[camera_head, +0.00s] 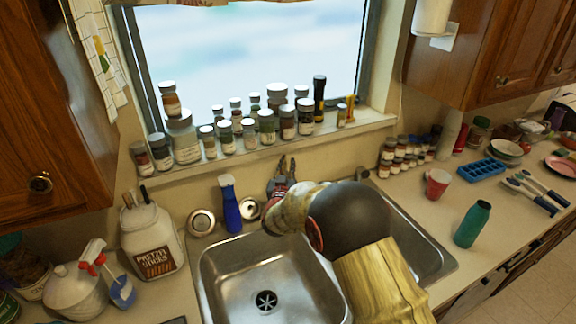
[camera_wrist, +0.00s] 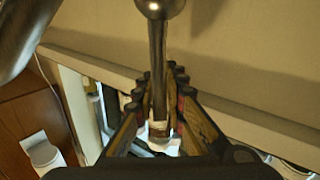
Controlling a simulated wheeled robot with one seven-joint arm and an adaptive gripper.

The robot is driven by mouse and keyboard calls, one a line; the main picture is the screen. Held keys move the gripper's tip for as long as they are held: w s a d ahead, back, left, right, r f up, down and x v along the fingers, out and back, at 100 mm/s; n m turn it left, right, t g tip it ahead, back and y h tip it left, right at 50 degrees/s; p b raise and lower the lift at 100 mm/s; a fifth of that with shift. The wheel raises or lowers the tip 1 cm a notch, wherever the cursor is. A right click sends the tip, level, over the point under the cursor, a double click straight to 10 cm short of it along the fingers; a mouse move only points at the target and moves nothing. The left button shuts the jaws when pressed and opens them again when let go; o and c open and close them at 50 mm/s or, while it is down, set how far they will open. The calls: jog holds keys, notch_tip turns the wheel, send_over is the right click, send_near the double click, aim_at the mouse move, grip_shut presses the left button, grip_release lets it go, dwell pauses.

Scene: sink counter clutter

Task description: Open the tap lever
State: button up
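The tap lever (camera_wrist: 158,60) shows in the wrist view as a thin metal rod with a round knob at its upper end. It runs down between the two fingers of my gripper (camera_wrist: 160,85). The fingers stand apart on either side of the rod, with narrow gaps visible; I see no firm contact. A thick curved metal pipe (camera_wrist: 22,35), looking like the spout, is at the upper left. In the head view my gripper (camera_head: 281,176) is behind the sink, near the window wall. My arm hides most of the tap there.
The metal sink (camera_head: 225,290) lies below my arm. Several jars (camera_head: 266,127) line the window sill above. A green bottle (camera_head: 472,224) stands on the right counter.

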grip_shut()
dwell(0.4)
jog(key=p, duration=0.1)
jog(key=w+g+p, duration=0.1)
jog(key=shift+d+r+p, duration=0.2)
jog(key=shift+r+p, duration=0.1)
jog(key=shift+p, duration=0.1)
jog(key=g+p, duration=0.1)
jog(key=p, duration=0.1)
jog(key=w+g+p, duration=0.1)
jog(key=p, duration=0.2)
jog(key=shift+w+d+m+g+y+p, duration=0.2)
jog(key=shift+d+m+g+y+p, duration=0.05)
jog(key=shift+m+g+y+p, duration=0.05)
jog(key=p, duration=0.1)
jog(key=g+p, duration=0.1)
jog(key=p, duration=0.1)
jog(key=shift+w+d+f, duration=0.1)
jog(key=shift+w+f, duration=0.15)
jog(key=shift+w, duration=0.15)
jog(key=shift+f+p, duration=0.1)
jog(key=shift+p, duration=0.25)
jog(key=shift+f, duration=0.1)
jog(key=o, duration=0.6)
grip_release()
jog(key=shift+c, duration=0.2)
